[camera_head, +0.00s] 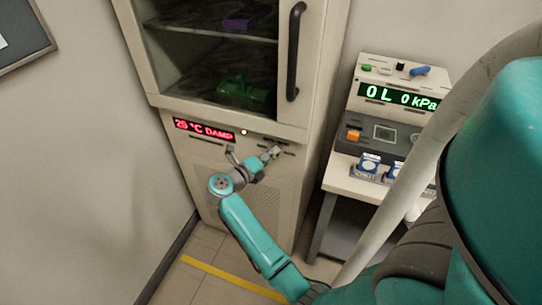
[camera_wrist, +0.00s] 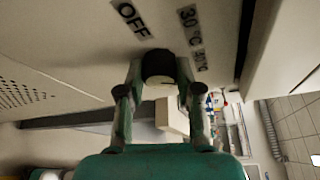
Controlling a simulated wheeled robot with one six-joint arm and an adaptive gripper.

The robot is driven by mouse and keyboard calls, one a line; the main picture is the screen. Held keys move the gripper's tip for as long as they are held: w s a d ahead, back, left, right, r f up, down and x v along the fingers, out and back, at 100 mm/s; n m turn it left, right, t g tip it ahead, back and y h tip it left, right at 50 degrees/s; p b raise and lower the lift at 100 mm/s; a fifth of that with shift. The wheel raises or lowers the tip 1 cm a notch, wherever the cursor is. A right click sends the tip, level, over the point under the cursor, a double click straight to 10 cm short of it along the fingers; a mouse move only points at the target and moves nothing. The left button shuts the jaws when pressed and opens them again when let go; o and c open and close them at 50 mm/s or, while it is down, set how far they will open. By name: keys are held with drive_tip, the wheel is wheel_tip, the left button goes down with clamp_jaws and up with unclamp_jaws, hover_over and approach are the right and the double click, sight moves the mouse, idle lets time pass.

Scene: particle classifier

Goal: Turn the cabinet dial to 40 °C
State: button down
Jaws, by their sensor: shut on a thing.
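The cabinet (camera_head: 165,95) stands in the middle of the head view, and its red display (camera_head: 203,130) reads 25 °C DAMP. My gripper (camera_head: 268,155) is at the panel below and right of the display, hiding most of the dial there. In the wrist view the dark round dial (camera_wrist: 158,66) sits between the two fingers of my gripper (camera_wrist: 158,76), which are shut on its sides. Labels OFF (camera_wrist: 131,18) and 30 °C (camera_wrist: 190,26) are printed beside the dial. A further label near the 30 °C one is too small to read surely.
A black door handle (camera_head: 294,50) stands out above my gripper. Walls stand on the left, and the floor has a yellow line (camera_head: 225,275).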

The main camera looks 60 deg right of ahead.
drive_tip(key=shift+f, duration=0.1)
drive_tip(key=c, duration=0.8)
unclamp_jaws()
drive_tip(key=shift+o, duration=0.2)
drive_tip(key=shift+a, duration=0.1)
drive_tip(key=v, duration=1.1)
drive_tip(key=shift+w+a, duration=0.2)
drive_tip(key=shift+a, duration=0.15)
